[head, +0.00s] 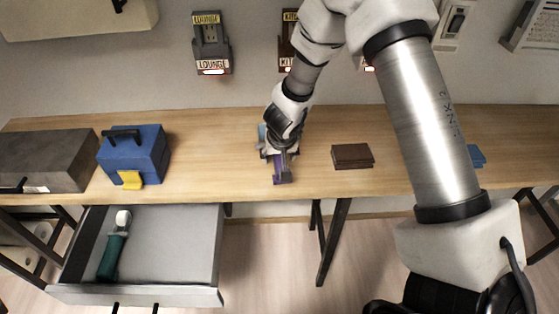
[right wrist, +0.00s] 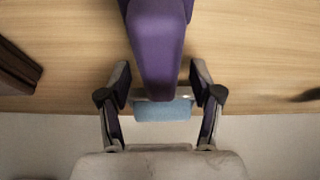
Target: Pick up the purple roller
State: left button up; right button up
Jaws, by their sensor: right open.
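The purple roller (head: 277,168) lies on the wooden table, mostly hidden under my right gripper (head: 280,152) in the head view. In the right wrist view its purple handle (right wrist: 158,50) runs down from the top edge, with a light blue part (right wrist: 163,109) at its lower end. My right gripper (right wrist: 159,72) is open. Its two fingers stand on either side of the handle, with visible gaps, so it is not clamped. My left gripper is out of view.
The wooden table (head: 225,150) has free room left of the roller. A brown block (head: 352,156) lies to the right. A blue box (head: 135,150) and a grey box (head: 45,160) stand at left. An open drawer (head: 175,245) below holds a green-handled roller (head: 112,255).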

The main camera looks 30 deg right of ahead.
jog(key=shift+w+f, duration=0.1)
jog(key=shift+f, duration=0.1)
jog(key=shift+r, duration=0.1)
grip_shut()
jog(key=shift+r, duration=0.15)
